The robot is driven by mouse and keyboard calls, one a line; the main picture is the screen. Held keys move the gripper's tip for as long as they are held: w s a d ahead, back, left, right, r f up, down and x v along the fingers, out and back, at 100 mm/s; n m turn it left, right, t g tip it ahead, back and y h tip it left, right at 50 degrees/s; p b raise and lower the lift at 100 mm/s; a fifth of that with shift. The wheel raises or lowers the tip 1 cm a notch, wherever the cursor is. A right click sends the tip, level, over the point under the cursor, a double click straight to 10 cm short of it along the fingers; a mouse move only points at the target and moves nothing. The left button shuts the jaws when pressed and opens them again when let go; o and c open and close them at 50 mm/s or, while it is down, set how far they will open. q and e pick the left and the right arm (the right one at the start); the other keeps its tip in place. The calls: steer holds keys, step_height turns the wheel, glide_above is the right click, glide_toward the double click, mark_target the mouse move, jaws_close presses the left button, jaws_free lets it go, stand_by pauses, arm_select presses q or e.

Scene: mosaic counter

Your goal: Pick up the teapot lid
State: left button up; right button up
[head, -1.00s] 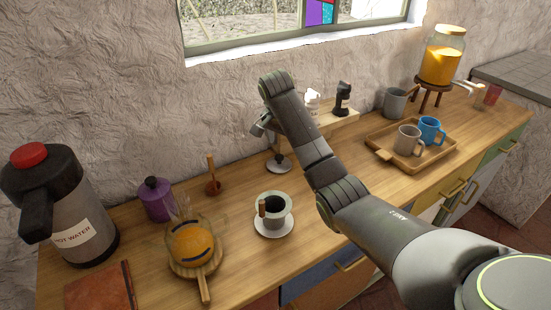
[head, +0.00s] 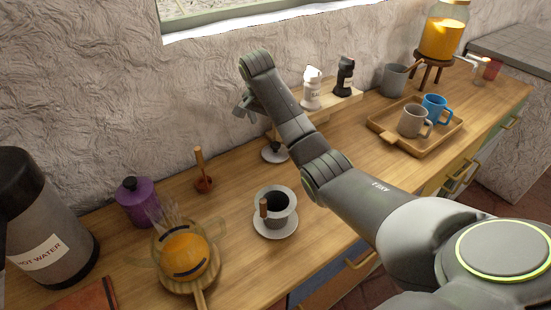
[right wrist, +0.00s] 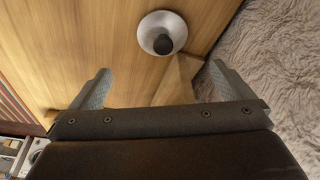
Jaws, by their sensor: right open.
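The teapot lid (head: 275,155), a silvery disc with a dark knob, lies on the wooden counter near the wall. My forearm partly covers it in the head view. It shows whole in the right wrist view (right wrist: 162,33), knob up, just beyond the fingertips. The glass teapot (head: 187,257) with orange contents stands lidless on a round wooden board at the front left, steam above it. My right gripper (head: 243,109) is above the counter by the wall, up and left of the lid. Its fingers (right wrist: 160,68) are spread and empty. My left gripper is out of view.
A wooden shelf with a white shaker (head: 312,92) and a dark shaker (head: 345,80) stands right of the lid. A tray (head: 387,135) holds mugs.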

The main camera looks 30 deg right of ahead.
mark_target(275, 145)
steer(key=p+x, duration=0.1)
steer(key=x, duration=0.5)
steer(key=shift+w+d+f, duration=0.1)
steer(key=shift+f, duration=0.05)
steer(key=shift+x, duration=0.8)
steer(key=shift+a+p+x, duration=0.15)
steer(key=shift+p+x, duration=0.05)
steer(key=shift+x, duration=0.9)
steer(key=shift+a+p+x, duration=0.15)
steer(key=shift+x, duration=0.9)
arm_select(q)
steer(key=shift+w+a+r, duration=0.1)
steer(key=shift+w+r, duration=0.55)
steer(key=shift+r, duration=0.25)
arm_select(e)
steer(key=shift+w+f, duration=0.1)
steer(key=shift+c, duration=0.3)
steer(key=c, duration=0.8)
steer(key=shift+c, duration=0.2)
